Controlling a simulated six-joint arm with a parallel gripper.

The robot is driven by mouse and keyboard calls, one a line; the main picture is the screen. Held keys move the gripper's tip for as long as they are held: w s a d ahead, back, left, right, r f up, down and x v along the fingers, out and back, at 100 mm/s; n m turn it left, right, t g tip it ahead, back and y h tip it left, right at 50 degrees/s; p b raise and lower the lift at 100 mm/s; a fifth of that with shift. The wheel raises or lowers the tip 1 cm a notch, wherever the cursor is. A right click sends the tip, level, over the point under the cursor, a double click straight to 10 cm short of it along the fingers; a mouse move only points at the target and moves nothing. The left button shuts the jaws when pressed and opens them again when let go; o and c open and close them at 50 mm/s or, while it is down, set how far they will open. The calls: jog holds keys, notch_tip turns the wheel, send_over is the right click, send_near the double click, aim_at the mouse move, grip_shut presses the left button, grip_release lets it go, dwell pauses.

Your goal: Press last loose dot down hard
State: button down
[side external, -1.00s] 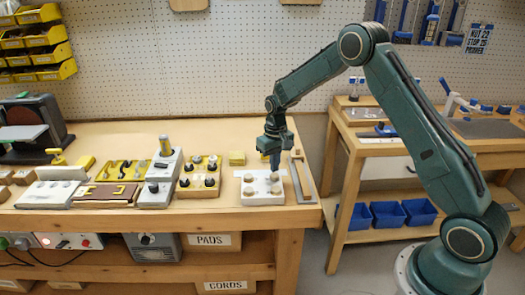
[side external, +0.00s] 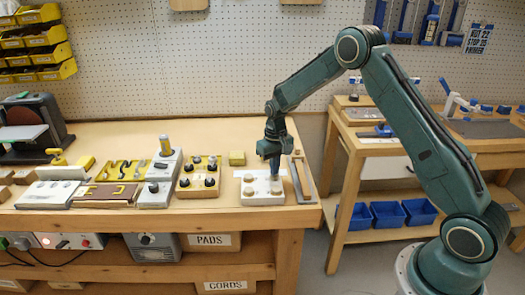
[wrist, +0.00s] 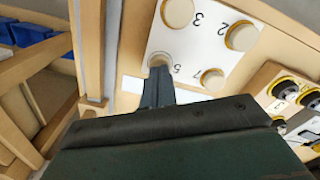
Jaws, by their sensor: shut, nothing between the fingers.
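A white board (side external: 263,200) with round cream dots lies near the bench's right front; it also shows in the wrist view (wrist: 203,48), with numbers beside the dots. A large dot (wrist: 179,12) is by the 3, another dot (wrist: 241,37) by the 2, and a smaller dot (wrist: 212,79) by the 7. The dot by the 5 (wrist: 159,58) is partly hidden by my fingertips. My gripper (side external: 274,176) is shut and empty, pointing down over the board's far right dot. The fingertips (wrist: 158,70) look at or just above that dot; I cannot tell contact.
A metal strip (side external: 301,180) lies right of the board. The bench behind my gripper is mostly clear.

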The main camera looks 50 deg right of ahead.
jog(key=shift+f, duration=0.35)
dwell(0.7)
jog(key=shift+r, duration=0.2)
dwell(2.9)
notch_tip(320, 180, up, 11)
dwell(1.6)
